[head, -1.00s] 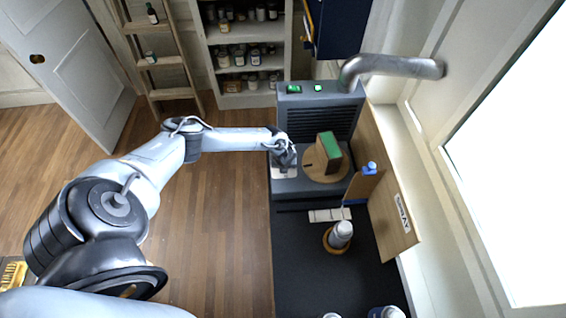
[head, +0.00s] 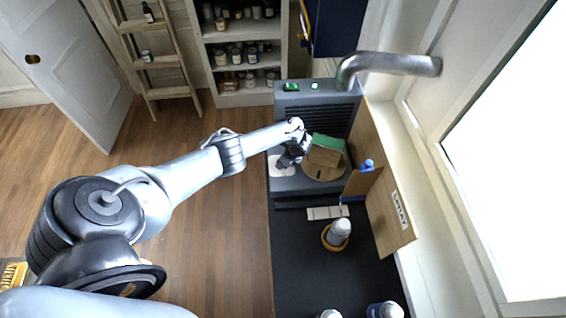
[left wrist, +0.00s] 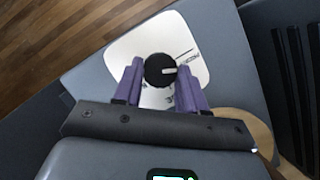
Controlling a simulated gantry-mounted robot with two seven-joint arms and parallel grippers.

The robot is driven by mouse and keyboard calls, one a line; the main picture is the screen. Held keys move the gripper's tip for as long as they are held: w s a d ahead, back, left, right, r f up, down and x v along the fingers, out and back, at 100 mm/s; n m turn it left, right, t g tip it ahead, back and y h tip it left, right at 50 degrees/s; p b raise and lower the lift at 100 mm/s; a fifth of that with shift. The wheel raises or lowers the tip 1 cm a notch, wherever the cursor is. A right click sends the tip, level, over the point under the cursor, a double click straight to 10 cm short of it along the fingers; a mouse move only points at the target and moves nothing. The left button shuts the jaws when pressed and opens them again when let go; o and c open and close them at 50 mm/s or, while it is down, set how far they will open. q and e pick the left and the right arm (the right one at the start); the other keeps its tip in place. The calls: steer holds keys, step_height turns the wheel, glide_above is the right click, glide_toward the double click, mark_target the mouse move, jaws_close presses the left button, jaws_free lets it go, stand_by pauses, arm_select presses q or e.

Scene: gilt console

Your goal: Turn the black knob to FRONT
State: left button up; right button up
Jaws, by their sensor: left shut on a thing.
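The black knob (left wrist: 159,70) sits on a white label plate (left wrist: 120,50) in the left wrist view. Its white pointer line points right, near a printed mark and partly readable lettering. My left gripper (left wrist: 161,76) has its purple fingers on both sides of the knob, shut on it. In the head view the left gripper (head: 286,162) is over the white plate (head: 281,171) at the left of the grey machine, and hides the knob. Beside it a round wooden turntable (head: 322,175) carries a block with a green strip (head: 328,142). My right gripper is not in view.
The grey machine (head: 290,188) stands at the far end of a dark counter (head: 300,260). A wooden board with a label (head: 385,215) and a white bottle (head: 340,230) are nearer. A metal pipe (head: 395,63) hangs over the right side.

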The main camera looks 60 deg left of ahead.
arm_select(q)
steer(key=n+b, duration=0.1)
steer(key=n, duration=0.1)
steer(key=n+g+b, duration=0.1)
steer(key=n, duration=0.1)
steer(key=shift+w+a+n+g+h, duration=0.1)
steer(key=shift+w+n+g+h, duration=0.05)
steer(key=shift+n+g+h, duration=0.2)
steer(key=shift+n, duration=0.25)
steer(key=o, duration=1.1)
steer(key=shift+c, duration=0.2)
steer(key=shift+h, duration=0.25)
steer(key=shift+w+r, duration=0.1)
steer(key=shift+r, duration=0.35)
steer(key=p+v, duration=0.3)
steer(key=v, duration=0.7)
